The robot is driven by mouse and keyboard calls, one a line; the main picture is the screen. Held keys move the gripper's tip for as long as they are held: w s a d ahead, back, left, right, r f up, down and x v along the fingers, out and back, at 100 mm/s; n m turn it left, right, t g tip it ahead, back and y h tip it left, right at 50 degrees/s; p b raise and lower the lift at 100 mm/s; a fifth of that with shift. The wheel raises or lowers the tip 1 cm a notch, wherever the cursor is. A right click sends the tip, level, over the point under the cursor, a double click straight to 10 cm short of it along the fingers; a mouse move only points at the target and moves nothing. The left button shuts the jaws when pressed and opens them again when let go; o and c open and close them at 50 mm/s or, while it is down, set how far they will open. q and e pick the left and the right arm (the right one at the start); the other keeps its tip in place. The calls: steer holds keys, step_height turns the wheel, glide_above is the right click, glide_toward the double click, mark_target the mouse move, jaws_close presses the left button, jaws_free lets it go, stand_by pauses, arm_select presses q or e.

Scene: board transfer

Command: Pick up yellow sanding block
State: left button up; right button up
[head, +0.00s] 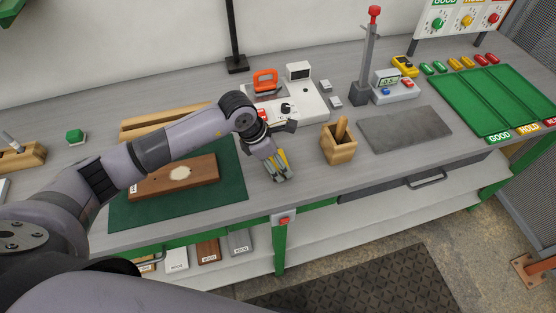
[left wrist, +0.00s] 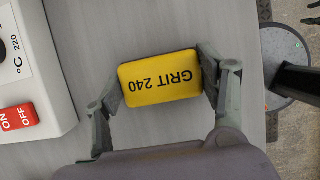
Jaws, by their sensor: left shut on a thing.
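The yellow sanding block (left wrist: 160,78), marked GRIT 240, is between the fingers of my left gripper (left wrist: 160,88) in the left wrist view. The fingers are shut on its two short sides. In the head view my left gripper (head: 279,172) points down at the grey bench, right of the green mat, and parts of the yellow block show between its fingers. I cannot tell whether the block touches the bench top or is just above it. My right gripper is not in view.
A wooden board (head: 173,178) with a pale patch lies on the green mat (head: 232,182). A white heating station (head: 303,103) stands behind the gripper. A wooden holder (head: 338,148) stands close on the right. A grey pad (head: 405,129) and green trays (head: 490,100) lie further right.

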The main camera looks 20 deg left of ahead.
arm_select(q)
steer(key=shift+w+r, duration=0.15)
steer(key=shift+r, duration=0.55)
step_height(320, 180, up, 18)
steer(key=b, duration=0.4)
steer(key=shift+r+b, duration=0.25)
steer(key=shift+b, duration=0.05)
steer(key=o, duration=0.6)
steer(key=c, duration=0.4)
